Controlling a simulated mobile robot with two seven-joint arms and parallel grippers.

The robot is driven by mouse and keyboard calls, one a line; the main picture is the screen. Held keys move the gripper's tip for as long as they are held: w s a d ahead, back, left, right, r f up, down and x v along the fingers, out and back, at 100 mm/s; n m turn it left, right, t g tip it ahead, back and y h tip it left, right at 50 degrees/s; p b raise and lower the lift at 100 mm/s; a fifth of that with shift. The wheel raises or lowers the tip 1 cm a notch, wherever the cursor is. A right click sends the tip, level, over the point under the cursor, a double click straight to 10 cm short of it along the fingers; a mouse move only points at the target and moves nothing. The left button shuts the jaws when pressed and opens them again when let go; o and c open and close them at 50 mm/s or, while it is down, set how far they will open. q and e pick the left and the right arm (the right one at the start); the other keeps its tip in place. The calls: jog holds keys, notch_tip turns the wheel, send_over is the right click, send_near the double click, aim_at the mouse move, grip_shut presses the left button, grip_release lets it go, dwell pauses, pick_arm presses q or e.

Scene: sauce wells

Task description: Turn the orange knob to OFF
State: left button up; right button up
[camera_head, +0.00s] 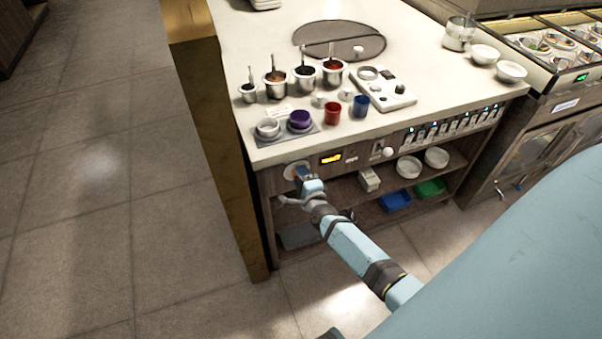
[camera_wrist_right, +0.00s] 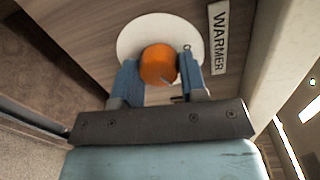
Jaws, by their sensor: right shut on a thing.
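The orange knob (camera_wrist_right: 158,64) sits on a round white plate (camera_wrist_right: 131,36) on the wooden front panel, beside a label reading WARMER (camera_wrist_right: 218,38). My right gripper (camera_wrist_right: 160,78) has its blue fingers on both sides of the knob and is shut on it. The knob's OFF mark cannot be read. My left gripper is not in view.
Sauce pots (camera_head: 275,88) and cups stand on the counter above. A shelf with white bowls (camera_head: 409,167) and a blue bin (camera_head: 396,201) is below.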

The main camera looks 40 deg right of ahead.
pick_arm(q)
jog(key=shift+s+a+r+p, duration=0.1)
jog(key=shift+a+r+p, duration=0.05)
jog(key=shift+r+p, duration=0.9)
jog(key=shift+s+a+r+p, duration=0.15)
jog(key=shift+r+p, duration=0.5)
jog(key=shift+p, duration=0.8)
pick_arm(e)
jog(key=shift+a+n+h, duration=0.1)
jog(key=shift+n+h, duration=0.4)
jog(key=shift+n, duration=5.5)
jog(key=o, duration=0.9)
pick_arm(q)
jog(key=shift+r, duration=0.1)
